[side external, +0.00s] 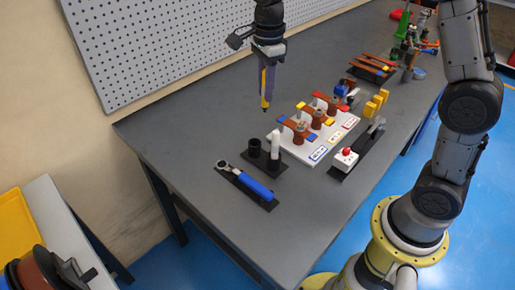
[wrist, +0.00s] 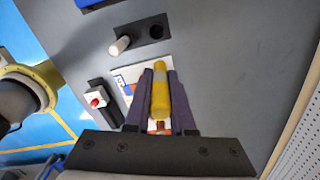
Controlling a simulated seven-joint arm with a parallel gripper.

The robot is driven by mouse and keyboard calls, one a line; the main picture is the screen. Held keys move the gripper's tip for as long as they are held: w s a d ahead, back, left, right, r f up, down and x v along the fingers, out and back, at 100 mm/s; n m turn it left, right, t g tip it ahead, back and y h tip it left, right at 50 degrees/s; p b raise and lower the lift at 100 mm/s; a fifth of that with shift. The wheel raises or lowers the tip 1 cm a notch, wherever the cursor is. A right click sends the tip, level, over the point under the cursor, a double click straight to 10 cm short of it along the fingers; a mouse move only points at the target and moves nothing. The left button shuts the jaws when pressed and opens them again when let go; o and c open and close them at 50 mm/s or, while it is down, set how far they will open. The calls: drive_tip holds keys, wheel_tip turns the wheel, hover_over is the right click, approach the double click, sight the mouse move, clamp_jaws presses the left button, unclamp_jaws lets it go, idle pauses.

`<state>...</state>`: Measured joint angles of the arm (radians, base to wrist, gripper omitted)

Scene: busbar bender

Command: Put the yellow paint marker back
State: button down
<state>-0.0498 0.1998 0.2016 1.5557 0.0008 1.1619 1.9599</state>
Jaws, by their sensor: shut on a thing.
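The yellow paint marker (side external: 263,88) is held upright, dark tip down, in my gripper (side external: 268,90), well above the bench. In the wrist view the yellow marker (wrist: 160,95) lies between the two purple-grey fingers, which are shut on it. A black marker holder (side external: 268,163) stands on the bench below, in front of and slightly left of my gripper. It has an empty black cup (side external: 255,148) on the left and a white marker (side external: 275,145) upright on the right. In the wrist view the cup's open hole (wrist: 156,32) shows beside the white marker (wrist: 120,45).
A blue-handled tool (side external: 252,185) lies on a black rest in front of the holder. A white board (side external: 318,150) with copper-coloured parts stands right of it, then a red-button box (side external: 344,159). The pegboard wall (side external: 180,45) is behind. The bench left of the holder is clear.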

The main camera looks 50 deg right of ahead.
drive_tip(key=shift+n, duration=0.4)
drive_tip(key=shift+w+a+f, duration=0.1)
drive_tip(key=shift+a+f, duration=0.45)
drive_tip(key=shift+f, duration=1.3)
drive_tip(key=shift+w+a+f, duration=0.1)
drive_tip(key=shift+a+f, duration=0.5)
drive_tip(key=shift+f, duration=1.3)
drive_tip(key=shift+w+a+f, duration=0.1)
drive_tip(key=shift+a+f, duration=0.45)
drive_tip(key=shift+f, duration=1.3)
drive_tip(key=shift+f, duration=0.6)
drive_tip(key=c, duration=0.8)
unclamp_jaws()
drive_tip(key=shift+o, duration=0.2)
drive_tip(key=shift+r, duration=0.1)
